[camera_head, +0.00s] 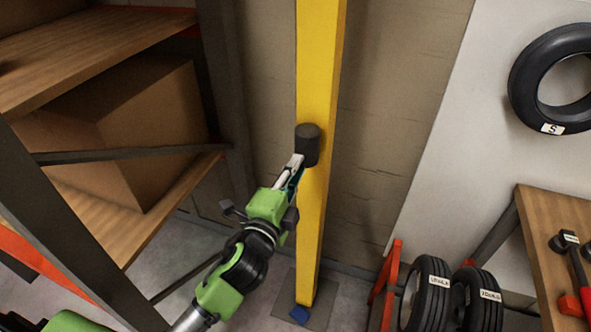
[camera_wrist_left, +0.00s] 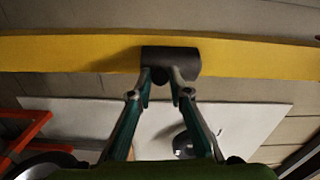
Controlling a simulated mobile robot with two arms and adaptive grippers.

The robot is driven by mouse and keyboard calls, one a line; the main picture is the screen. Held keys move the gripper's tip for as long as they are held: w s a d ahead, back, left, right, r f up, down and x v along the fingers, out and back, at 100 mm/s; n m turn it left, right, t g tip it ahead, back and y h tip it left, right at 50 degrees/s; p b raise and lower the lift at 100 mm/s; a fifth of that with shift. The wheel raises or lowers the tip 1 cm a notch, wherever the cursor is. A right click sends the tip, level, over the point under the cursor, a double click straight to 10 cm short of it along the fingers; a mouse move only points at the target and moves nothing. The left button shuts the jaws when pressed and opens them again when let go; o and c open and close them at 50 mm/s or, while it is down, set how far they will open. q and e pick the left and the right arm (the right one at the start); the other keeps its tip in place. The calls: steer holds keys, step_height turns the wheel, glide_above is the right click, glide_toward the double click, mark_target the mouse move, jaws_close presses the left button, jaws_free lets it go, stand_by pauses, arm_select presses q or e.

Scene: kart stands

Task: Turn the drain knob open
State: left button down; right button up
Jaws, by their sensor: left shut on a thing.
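The drain knob (camera_head: 307,143) is a dark grey, rounded cylinder on the front of a yellow post (camera_head: 319,60). My left gripper (camera_head: 298,162) reaches up to it from below left, with its fingertips at the knob. In the left wrist view the knob (camera_wrist_left: 185,62) lies across the yellow post (camera_wrist_left: 70,54), and the fingers (camera_wrist_left: 161,82) are shut on its near part. Any marking of the knob's turn position cannot be made out. My right gripper is in neither view.
A shelf rack (camera_head: 110,157) with a cardboard box (camera_head: 150,120) stands close on the left. Tyres (camera_head: 430,290) in a red rack stand at lower right, near a wooden bench (camera_head: 550,230). Another tyre (camera_head: 524,70) hangs on the white wall panel. The wall beside the post is bare.

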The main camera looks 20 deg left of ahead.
arm_select(q)
steer(key=shift+d+f+n+p, duration=0.1)
steer(key=shift+n+p, duration=1.15)
steer(key=shift+n, duration=2.9)
steer(key=shift+f+n+p, duration=0.1)
steer(key=shift+n+p, duration=1.1)
steer(key=shift+n, duration=2.95)
steer(key=c, duration=1.9)
jaws_free()
steer(key=s, duration=1.2)
steer(key=shift+a, duration=0.2)
